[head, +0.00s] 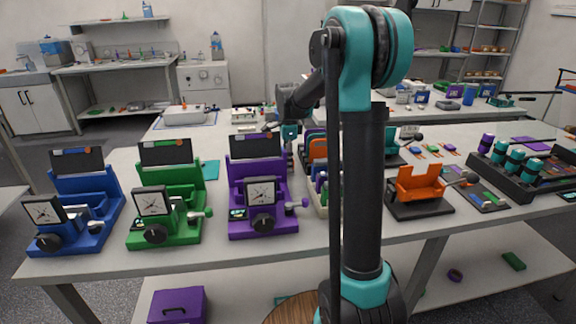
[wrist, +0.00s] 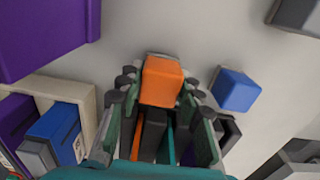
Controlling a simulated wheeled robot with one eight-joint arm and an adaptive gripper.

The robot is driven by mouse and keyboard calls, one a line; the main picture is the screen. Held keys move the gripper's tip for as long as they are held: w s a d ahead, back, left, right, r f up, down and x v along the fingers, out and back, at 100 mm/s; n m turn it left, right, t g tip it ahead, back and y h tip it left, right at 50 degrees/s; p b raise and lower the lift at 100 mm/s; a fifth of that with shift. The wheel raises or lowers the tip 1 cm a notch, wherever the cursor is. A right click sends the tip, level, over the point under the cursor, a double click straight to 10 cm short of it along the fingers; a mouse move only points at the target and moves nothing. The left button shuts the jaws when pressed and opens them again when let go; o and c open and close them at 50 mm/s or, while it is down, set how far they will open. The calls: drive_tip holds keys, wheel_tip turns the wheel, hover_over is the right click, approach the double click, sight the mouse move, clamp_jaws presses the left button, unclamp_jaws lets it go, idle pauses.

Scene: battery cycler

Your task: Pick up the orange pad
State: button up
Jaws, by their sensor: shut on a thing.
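The orange pad (wrist: 162,80) is between the fingers of my gripper (wrist: 160,88) in the wrist view, and the gripper is shut on it. Only the pad's block-shaped end shows clearly; the rest is hidden by the fingers. In the head view my gripper (head: 289,135) is small, over the table between the purple device and the rack. The pad in the grip cannot be made out there.
A pale rack (wrist: 76,88) with purple and blue pads stands at left in the wrist view. A separate blue block (wrist: 236,90) lies to the right. The purple device (head: 262,200) and green device (head: 168,205) stand on the table (head: 300,236).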

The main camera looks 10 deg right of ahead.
wheel_tip(320, 180, up, 19)
drive_tip(key=shift+f, duration=0.2)
